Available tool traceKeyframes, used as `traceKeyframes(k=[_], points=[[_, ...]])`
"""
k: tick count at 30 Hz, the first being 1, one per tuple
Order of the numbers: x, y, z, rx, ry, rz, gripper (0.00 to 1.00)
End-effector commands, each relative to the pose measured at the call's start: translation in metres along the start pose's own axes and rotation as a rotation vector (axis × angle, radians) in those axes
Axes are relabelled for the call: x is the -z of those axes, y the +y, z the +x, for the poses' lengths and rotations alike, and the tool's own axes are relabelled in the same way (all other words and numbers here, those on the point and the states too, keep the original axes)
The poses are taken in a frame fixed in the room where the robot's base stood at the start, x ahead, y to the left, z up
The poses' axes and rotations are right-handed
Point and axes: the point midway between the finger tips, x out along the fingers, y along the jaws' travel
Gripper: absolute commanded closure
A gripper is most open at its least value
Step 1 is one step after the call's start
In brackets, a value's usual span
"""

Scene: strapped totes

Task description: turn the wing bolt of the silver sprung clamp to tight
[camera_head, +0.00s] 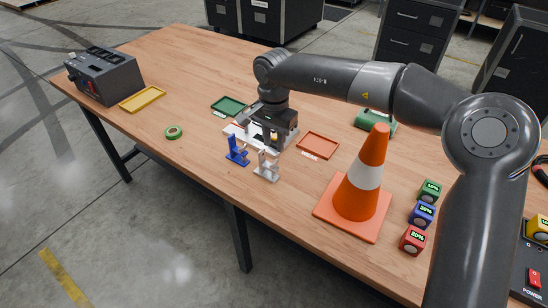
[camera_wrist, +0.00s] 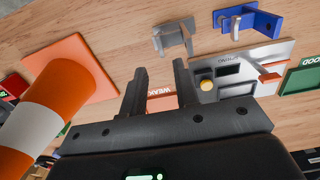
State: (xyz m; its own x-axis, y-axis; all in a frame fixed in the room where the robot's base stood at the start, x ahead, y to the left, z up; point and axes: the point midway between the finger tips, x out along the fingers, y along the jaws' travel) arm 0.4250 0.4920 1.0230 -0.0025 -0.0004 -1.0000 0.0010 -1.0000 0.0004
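The silver sprung clamp (camera_head: 267,166) stands near the front edge of the table, right of a blue clamp (camera_head: 237,151). In the wrist view the silver clamp (camera_wrist: 174,40) lies just beyond my fingertips, apart from them, and the blue clamp (camera_wrist: 252,22) is to its right. The silver clamp's wing bolt is too small to make out clearly, so its setting cannot be told. My gripper (camera_head: 272,132) is behind the silver clamp, above the table. In the wrist view its two fingers (camera_wrist: 159,78) are spread with nothing held between them.
A flat tester (camera_wrist: 235,75) with a yellow knob lies close beside my gripper. A red tray (camera_head: 318,145) and a green tray (camera_head: 229,106) flank it. An orange cone (camera_head: 367,165) stands to the right. The table left of the green tape (camera_head: 173,132) is largely clear.

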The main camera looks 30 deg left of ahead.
Motion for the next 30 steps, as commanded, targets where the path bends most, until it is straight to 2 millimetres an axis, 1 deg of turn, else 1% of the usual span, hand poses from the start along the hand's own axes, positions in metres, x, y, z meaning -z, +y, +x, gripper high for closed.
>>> traceKeyframes(k=[1, 6, 9, 12, 16, 23, 30], points=[[0.0, 0.0, 0.012, -0.002, -0.001, -0.001, 0.72], [0.0, 0.0, 0.042, -0.001, 0.0, -0.001, 0.72], [0.0, 0.0, 0.056, 0.0, 0.001, 0.001, 0.72], [0.001, 0.0, 0.065, 0.0, 0.002, 0.001, 0.72], [0.001, 0.0, 0.07, 0.001, 0.003, 0.001, 0.72], [0.001, 0.0, 0.07, 0.001, 0.003, 0.001, 0.72], [0.001, 0.0, 0.07, 0.001, 0.003, 0.002, 0.91]])
